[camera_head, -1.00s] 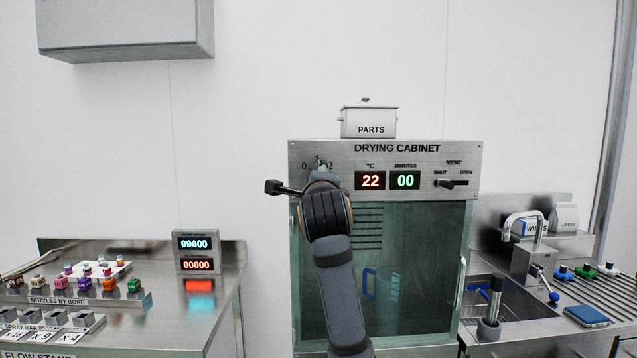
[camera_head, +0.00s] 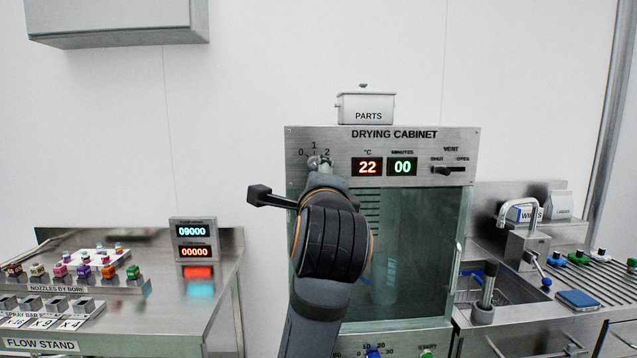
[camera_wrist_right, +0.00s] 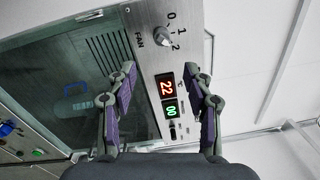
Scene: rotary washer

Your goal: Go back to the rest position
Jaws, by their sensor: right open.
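My right arm rises in front of the drying cabinet (camera_head: 395,142) in the head view, its bulky wrist covering part of the cabinet's left side. My right gripper (camera_wrist_right: 160,72) is open and empty in the right wrist view, its two fingers well apart. The fan knob (camera_wrist_right: 162,36) is beyond the fingertips, apart from them, with its 0, 1, 2 marks beside it. It also shows in the head view (camera_head: 319,163), just above my wrist. The right fingers are mostly hidden there. My left gripper is in neither current view.
A flow stand (camera_head: 213,283) with nozzles is at the left. A sink (camera_head: 513,284) and ribbed drainboard are at the right. A PARTS box (camera_head: 366,104) sits on the cabinet. A wall box (camera_head: 118,25) hangs upper left. The cabinet front is close beyond my right arm.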

